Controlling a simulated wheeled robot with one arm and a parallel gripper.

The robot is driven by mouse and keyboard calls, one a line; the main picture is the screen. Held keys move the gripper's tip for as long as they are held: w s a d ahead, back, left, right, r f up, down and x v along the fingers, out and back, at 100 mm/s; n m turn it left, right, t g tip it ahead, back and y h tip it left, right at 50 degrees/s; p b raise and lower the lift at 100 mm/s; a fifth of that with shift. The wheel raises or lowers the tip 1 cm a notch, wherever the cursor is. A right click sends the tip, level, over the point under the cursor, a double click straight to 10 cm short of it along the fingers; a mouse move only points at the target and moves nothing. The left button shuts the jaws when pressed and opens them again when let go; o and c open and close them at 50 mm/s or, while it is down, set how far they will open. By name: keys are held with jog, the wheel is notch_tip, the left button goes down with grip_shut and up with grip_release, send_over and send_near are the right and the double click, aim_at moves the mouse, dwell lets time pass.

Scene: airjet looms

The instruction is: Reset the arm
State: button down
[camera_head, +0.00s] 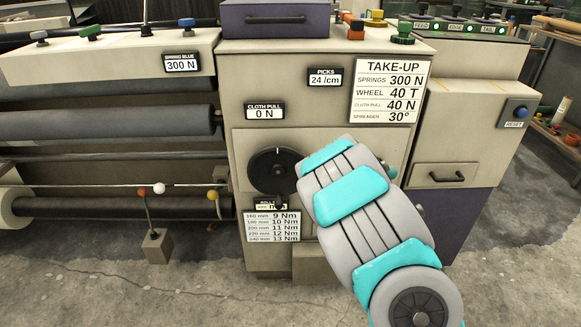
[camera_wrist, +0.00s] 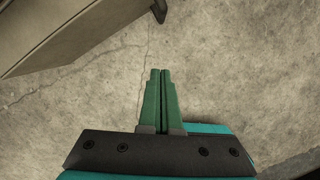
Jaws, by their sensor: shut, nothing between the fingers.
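My gripper (camera_wrist: 161,76) shows in the wrist view with its two green fingers shut together and nothing between them. It points at bare concrete floor. In the head view my grey and turquoise arm reaches up from the lower right in front of the take-up machine (camera_head: 240,150), and hides part of its front. The gripper itself is hidden behind the arm in that view.
A black dial (camera_head: 272,170) sits just left of my arm, above a torque table (camera_head: 272,227). A blue reset button (camera_head: 519,113) is on the right cabinet. Dark rollers (camera_head: 100,122) lie left. Bare concrete floor (camera_head: 130,295) lies in front.

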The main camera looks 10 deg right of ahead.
jog(key=w+d+r+m+t+h, duration=0.1)
jog(key=d+r+m+h, duration=0.15)
jog(key=r, duration=0.35)
jog(key=w+d+r+m+h, duration=0.1)
jog(key=w+d+r+m, duration=0.2)
jog(key=r, duration=0.4)
jog(key=s+r+m+g+h, duration=0.1)
jog(key=s+r+m+h, duration=0.1)
jog(key=s+r+m, duration=0.8)
jog(key=s+a+r+m+g+y, duration=0.1)
jog(key=s+a+r+m+y, duration=0.1)
jog(key=s+a+m, duration=0.2)
jog(key=s+a+r+m+g+y, duration=0.1)
jog(key=s+a+r+m+y, duration=0.1)
jog(key=s+a, duration=0.8)
jog(key=s+a+r+m+g+y, duration=0.1)
jog(key=s+a+r+m+y, duration=0.1)
jog(key=s+a+m, duration=0.3)
jog(key=s+a+y, duration=0.1)
jog(key=s+a, duration=0.1)
jog(key=a, duration=0.2)
jog(key=shift+a+r+m+g, duration=0.25)
jog(key=shift+r+m+g, duration=0.1)
jog(key=shift+r+g, duration=0.05)
jog(key=shift+y, duration=0.25)
